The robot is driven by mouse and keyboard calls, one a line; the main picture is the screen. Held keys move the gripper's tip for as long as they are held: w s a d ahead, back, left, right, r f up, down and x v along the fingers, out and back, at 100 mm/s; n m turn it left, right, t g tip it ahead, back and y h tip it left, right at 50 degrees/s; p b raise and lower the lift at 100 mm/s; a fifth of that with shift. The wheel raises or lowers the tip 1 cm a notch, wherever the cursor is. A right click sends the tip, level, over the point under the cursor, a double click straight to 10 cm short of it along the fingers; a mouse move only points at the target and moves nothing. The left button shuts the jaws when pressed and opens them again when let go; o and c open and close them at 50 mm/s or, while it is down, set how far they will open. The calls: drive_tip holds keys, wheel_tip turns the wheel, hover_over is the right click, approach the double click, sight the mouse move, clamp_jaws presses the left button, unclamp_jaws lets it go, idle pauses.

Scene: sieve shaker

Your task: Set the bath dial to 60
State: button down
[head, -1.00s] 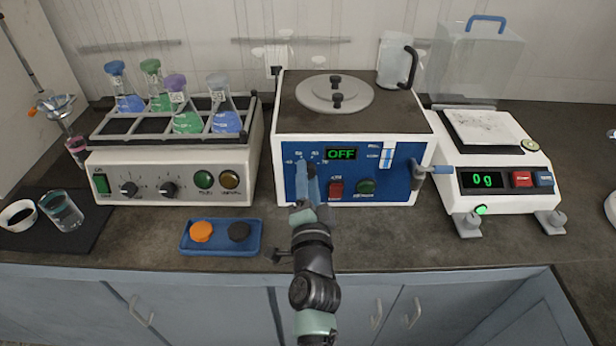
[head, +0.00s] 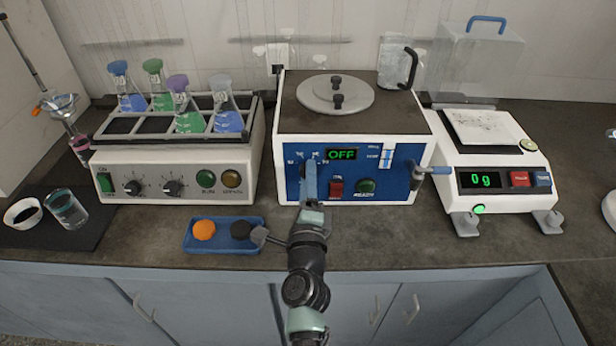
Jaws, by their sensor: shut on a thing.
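The bath (head: 352,111) is the white box with a blue front panel in the middle of the counter. Its green display (head: 341,154) reads OFF. My gripper (head: 309,170) is at the left part of the panel, below the display's left side, and is shut on the bath dial there. The dial itself is almost wholly hidden behind my fingers, so its pointer cannot be read. Small white scale marks show just above the fingertips, too small to read surely. A red switch (head: 336,189) and a green READY lamp (head: 366,187) sit just right of my gripper.
A shaker with flasks (head: 180,178) stands left, a balance (head: 485,150) right. A blue tray (head: 215,248) with orange and black caps lies left of my wrist. A tap handle (head: 432,171) juts from the bath's right front.

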idle(0.3)
drive_tip(key=shift+c, duration=2.1)
unclamp_jaws()
drive_tip(key=s+f, duration=0.1)
drive_tip(key=s, duration=1.2)
drive_tip(key=shift+a, duration=0.1)
